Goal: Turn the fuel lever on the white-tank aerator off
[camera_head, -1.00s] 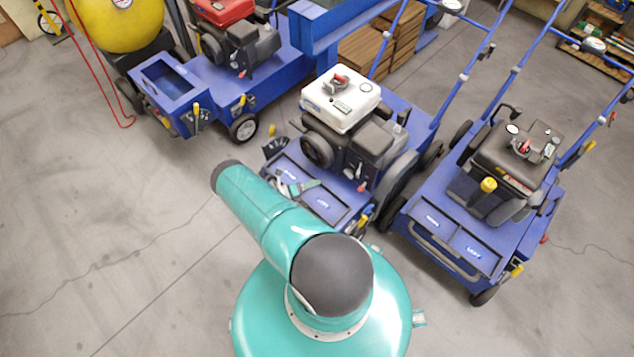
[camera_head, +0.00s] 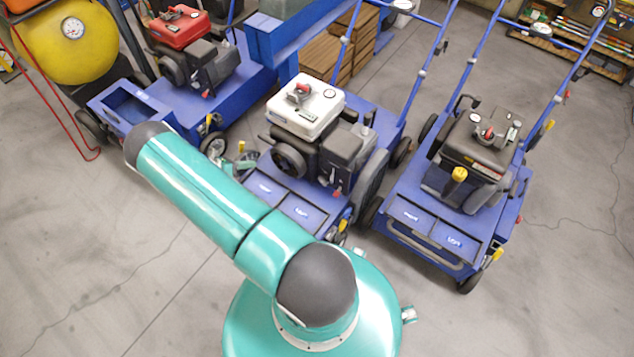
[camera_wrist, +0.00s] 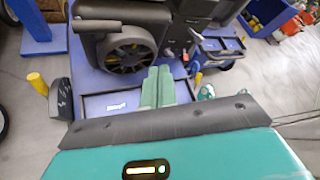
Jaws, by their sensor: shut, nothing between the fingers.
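The white-tank aerator's tank (camera_head: 305,107), with a red-handled part on top, sits over a dark engine on a blue frame, in the middle of the head view. A small red lever (camera_head: 337,194) shows low on this engine's front right. In the wrist view, the engine's round starter housing (camera_wrist: 128,48) is at upper left, and a small red piece (camera_wrist: 186,57) is right of it; I cannot tell for certain that this is the fuel lever. My gripper (camera_wrist: 160,72) is shut and empty, its fingers pointing toward the engine above the blue front tray. No contact is visible.
A black-tank aerator (camera_head: 480,145) stands close on the right, and a red-tank machine (camera_head: 185,40) on the left. A yellow tank (camera_head: 72,42) with a red hose is at far left. Blue handlebars rise behind the aerators. The floor in front is clear.

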